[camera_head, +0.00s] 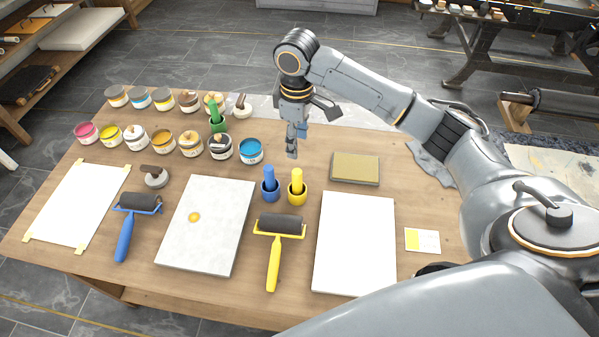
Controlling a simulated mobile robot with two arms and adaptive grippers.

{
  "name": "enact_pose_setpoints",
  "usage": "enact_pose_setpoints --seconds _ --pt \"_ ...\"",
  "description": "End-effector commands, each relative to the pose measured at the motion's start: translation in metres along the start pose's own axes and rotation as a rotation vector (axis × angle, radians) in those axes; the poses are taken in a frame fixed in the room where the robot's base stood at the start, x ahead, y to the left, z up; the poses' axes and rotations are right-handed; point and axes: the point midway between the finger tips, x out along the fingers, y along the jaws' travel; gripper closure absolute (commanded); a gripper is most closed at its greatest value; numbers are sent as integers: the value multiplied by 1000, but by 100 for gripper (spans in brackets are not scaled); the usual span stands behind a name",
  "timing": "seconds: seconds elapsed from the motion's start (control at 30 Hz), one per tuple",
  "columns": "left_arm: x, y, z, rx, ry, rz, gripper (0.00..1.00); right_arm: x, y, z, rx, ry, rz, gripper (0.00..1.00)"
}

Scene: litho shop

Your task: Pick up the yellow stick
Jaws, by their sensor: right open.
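The yellow stick (297,180) stands upright in a small yellow cup (297,196) near the middle of the table. A blue stick (269,176) in a blue cup (271,192) stands just to its left. My right gripper (309,130) is above the far part of the table, beyond the yellow stick and apart from it. Its fingers are spread and I see nothing held. My left gripper is not in view.
A green stick (216,112) stands among several paint jars (190,143). A yellow-handled roller (276,250) and a pale slab (208,225) lie in front, with a white sheet (355,243) on the right. A tan block (355,168) lies right of the cups.

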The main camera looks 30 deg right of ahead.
Motion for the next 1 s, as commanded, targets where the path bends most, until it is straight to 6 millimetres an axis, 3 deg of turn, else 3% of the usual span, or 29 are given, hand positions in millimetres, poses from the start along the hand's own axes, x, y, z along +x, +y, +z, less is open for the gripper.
enact_pose_setpoints --seconds 0.43,0.63,0.8,1.0 --pt "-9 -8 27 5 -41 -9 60 75 -1 1 1 -2 -1 48" --pt "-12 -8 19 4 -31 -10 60 88 -2 1 -1 -3 -2 48" --pt "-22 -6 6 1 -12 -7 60 113 -7 2 -1 -4 -3 48" --pt "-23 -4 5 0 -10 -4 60 134 -5 2 0 -2 1 48"
